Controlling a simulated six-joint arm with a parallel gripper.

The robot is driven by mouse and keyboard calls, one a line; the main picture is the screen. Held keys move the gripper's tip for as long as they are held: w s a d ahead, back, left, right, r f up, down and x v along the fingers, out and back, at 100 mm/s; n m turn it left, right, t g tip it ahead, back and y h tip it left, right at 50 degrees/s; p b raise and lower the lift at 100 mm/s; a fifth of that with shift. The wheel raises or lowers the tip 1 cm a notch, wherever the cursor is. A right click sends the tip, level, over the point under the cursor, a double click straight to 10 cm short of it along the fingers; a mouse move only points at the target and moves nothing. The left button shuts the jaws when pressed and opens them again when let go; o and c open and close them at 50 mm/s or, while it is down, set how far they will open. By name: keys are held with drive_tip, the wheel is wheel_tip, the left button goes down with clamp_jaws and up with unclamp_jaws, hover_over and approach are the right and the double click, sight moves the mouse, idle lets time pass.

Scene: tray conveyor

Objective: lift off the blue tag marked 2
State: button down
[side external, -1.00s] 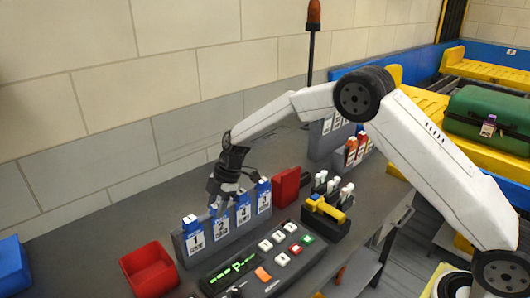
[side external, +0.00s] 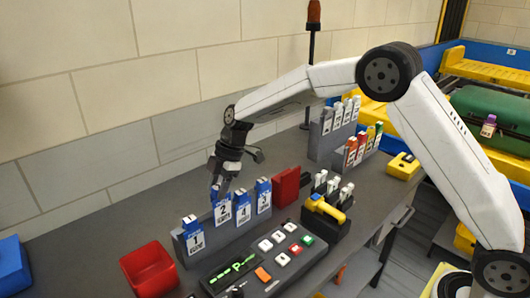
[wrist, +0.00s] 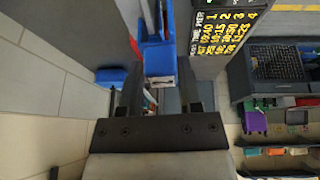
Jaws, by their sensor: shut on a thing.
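The blue tag marked 2 (side external: 222,212) is held upright in my gripper (side external: 222,187), above its slot in the grey rack (side external: 222,238). Its top stands higher than its neighbours; I cannot tell whether its lower end is fully clear of the slot. Blue tag 1 (side external: 194,240) is to its left, and tags 4 (side external: 243,214) and 3 (side external: 263,197) are to its right, all seated in the rack. In the wrist view a blue tag (wrist: 160,62) shows between the fingers of my gripper (wrist: 159,88).
A red bin (side external: 149,270) stands left of the rack. A button panel (side external: 265,262) lies in front. A red block (side external: 286,187) and a black holder with a yellow-handled tool (side external: 324,209) stand to the right. More tag racks (side external: 333,132) are behind.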

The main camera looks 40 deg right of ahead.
drive_tip(key=s, duration=1.3)
drive_tip(key=shift+w+r, duration=0.1)
idle(0.5)
wheel_tip(320, 180, up, 6)
drive_tip(key=shift+r, duration=0.15)
idle(1.2)
